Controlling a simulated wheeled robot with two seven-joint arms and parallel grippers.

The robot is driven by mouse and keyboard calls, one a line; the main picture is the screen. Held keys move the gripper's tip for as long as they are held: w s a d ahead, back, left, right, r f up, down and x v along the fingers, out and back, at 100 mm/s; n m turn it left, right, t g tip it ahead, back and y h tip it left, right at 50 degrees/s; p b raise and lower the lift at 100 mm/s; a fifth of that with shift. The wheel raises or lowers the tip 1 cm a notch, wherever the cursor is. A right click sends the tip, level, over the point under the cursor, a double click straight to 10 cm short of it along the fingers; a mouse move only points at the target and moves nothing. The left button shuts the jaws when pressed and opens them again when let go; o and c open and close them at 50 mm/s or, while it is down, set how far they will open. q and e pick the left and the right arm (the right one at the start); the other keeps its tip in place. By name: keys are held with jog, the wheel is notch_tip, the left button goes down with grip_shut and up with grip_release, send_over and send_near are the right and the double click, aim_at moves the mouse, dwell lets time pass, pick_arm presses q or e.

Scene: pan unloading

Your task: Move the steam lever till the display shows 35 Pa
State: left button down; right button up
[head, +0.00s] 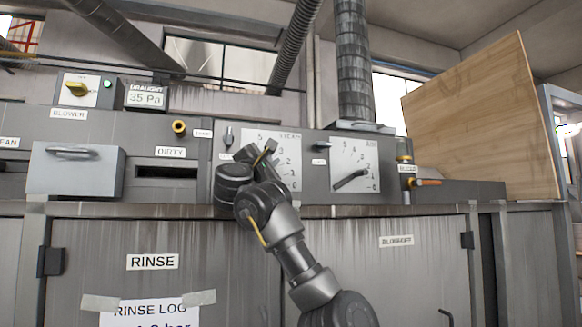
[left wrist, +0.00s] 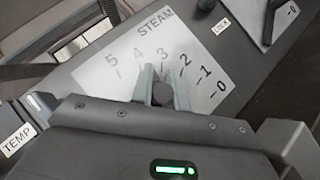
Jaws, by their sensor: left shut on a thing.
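The steam dial (head: 288,142) is a pale plate marked 0 to 5 on the grey panel; it also shows in the left wrist view (left wrist: 120,72). My left gripper (head: 264,156) is in front of it and covers part of the plate. In the left wrist view its fingers (left wrist: 160,84) are shut on the steam lever (left wrist: 162,94), near the 3 and 4 marks. The gripper body hides most of the lever, so its exact reading cannot be told. The display (head: 145,98) labelled DRAUGHT reads 35 Pa.
A second dial (head: 355,163) with a dark lever is right of the steam dial. A blower switch (head: 77,88) with a yellow knob and a lit green lamp (head: 107,84) is at upper left. A grey handled box (head: 75,170) juts out at left. A wooden board (head: 480,110) stands at right.

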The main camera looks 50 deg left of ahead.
pick_arm(q)
jog(key=c, duration=1.4)
grip_release()
jog(key=shift+a, duration=0.1)
jog(key=shift+o, duration=0.2)
pick_arm(e)
jog(key=shift+w, duration=0.6)
jog(key=shift+s, duration=0.1)
